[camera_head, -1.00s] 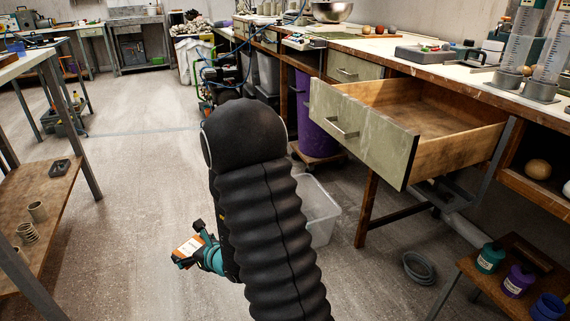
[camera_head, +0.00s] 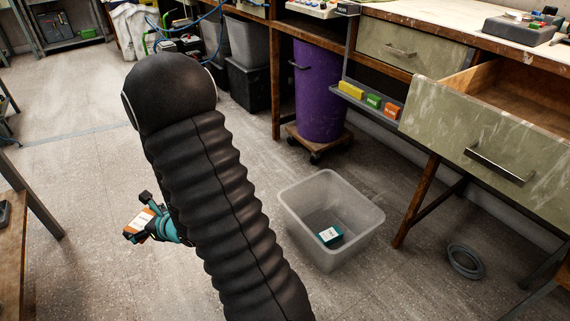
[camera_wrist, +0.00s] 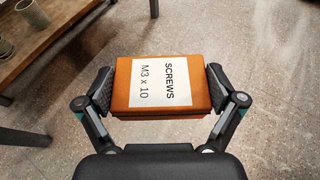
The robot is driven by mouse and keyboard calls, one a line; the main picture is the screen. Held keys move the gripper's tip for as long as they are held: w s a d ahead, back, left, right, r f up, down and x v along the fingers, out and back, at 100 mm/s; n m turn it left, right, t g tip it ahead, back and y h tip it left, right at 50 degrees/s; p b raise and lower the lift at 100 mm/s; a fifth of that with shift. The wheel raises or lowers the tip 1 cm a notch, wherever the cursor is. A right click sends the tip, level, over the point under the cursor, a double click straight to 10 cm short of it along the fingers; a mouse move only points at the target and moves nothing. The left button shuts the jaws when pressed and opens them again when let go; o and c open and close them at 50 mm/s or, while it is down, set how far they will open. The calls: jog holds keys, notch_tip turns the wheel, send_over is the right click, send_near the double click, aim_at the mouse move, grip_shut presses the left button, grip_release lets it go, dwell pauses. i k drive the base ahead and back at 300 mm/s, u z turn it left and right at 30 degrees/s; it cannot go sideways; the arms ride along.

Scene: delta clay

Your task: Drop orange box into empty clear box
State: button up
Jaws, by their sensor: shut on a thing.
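My gripper (camera_wrist: 160,88) is shut on an orange box (camera_wrist: 121,84) with a white label reading "SCREWS M3 x 10". In the head view the orange box (camera_head: 138,223) shows at the lower left, held above the floor, with my gripper (camera_head: 146,218) partly hidden behind my arm. A clear box (camera_head: 345,258) stands on the floor right of my arm, its top open. A small teal box (camera_head: 330,235) with a white label lies inside it, so it is not empty. The clear box is not in the wrist view.
A purple bin (camera_head: 318,95) stands on a wheeled base behind the clear box. An open drawer (camera_head: 470,150) juts out at right. A small shelf (camera_head: 370,108) holds yellow, green and orange boxes. A grey coil (camera_head: 466,262) lies on the floor. Floor is free at left.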

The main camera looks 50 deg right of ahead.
aim_at(319, 228)
jog(key=i, duration=1)
jog(key=z, duration=3.4)
